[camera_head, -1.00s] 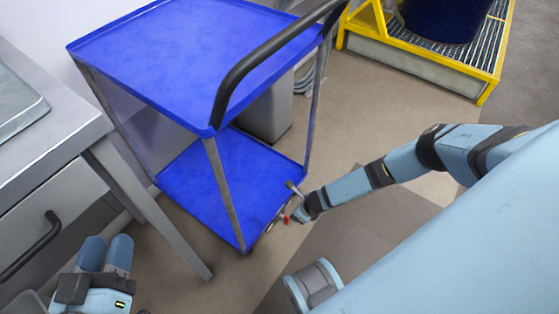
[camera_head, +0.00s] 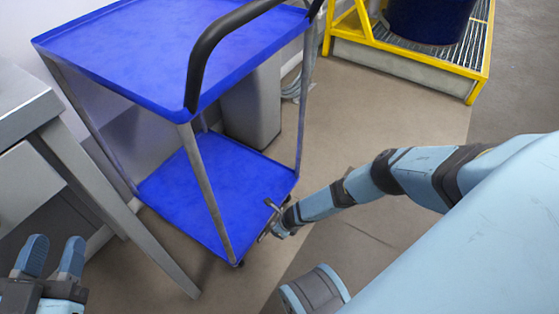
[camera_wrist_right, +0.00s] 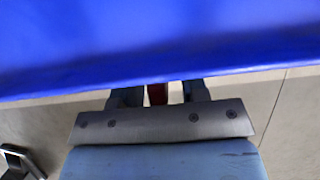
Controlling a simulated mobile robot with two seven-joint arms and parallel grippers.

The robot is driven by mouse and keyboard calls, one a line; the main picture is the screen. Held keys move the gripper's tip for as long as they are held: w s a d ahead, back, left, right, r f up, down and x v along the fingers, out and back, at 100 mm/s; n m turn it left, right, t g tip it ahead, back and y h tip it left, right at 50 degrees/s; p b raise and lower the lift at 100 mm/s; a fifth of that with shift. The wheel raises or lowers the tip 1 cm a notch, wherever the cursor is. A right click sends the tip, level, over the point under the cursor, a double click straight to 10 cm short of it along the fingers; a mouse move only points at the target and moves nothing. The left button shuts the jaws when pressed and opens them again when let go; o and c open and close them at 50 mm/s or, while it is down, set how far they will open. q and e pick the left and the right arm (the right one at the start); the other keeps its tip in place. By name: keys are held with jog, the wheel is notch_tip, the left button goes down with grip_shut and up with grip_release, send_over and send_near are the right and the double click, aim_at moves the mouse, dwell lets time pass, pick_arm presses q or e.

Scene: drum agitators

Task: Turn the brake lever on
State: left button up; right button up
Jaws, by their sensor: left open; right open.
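The blue trolley (camera_head: 215,185) has a lower shelf edge where my right gripper (camera_head: 281,227) reaches low at its right corner. In the right wrist view, a red piece (camera_wrist_right: 157,95), likely the brake lever, shows between the two dark fingers of my right gripper (camera_wrist_right: 163,93). The fingers stand apart, and the trolley's blue edge (camera_wrist_right: 150,50) hides their tips and most of the red piece. Whether they touch it I cannot tell. In the head view the red piece is hidden. My left gripper (camera_head: 52,256) is open and empty at lower left.
A grey metal table (camera_head: 75,150) stands left of the trolley. The trolley's black handle (camera_head: 200,60) arches over its top shelf. A yellow-framed grate platform (camera_head: 420,65) with a dark blue drum (camera_head: 430,15) stands at upper right. The floor (camera_head: 390,120) between is clear.

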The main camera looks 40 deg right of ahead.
grip_shut()
